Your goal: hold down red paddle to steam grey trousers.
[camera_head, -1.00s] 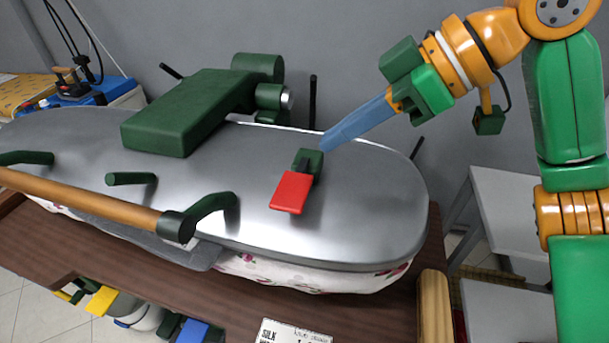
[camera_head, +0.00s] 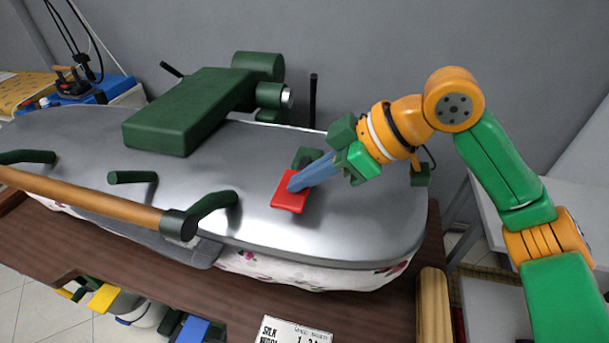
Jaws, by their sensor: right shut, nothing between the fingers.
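The red paddle (camera_head: 287,202) sits on a dark green mount on top of the closed silver press head (camera_head: 380,215). My right gripper (camera_head: 293,186) has shut blue fingers, and their tips are at the paddle's upper edge, over or touching it. I cannot tell whether the paddle is pressed down. A strip of grey cloth (camera_head: 205,256), likely the grey trousers, shows under the press's front edge; the rest is hidden between the press head and the flowered pad (camera_head: 300,270). My left gripper is not in view.
A wooden handle bar (camera_head: 90,199) on green brackets runs along the press's front left. A green housing (camera_head: 185,112) stands on top. A lettered card (camera_head: 292,331) lies at the front. An iron (camera_head: 70,80) stands at the far left.

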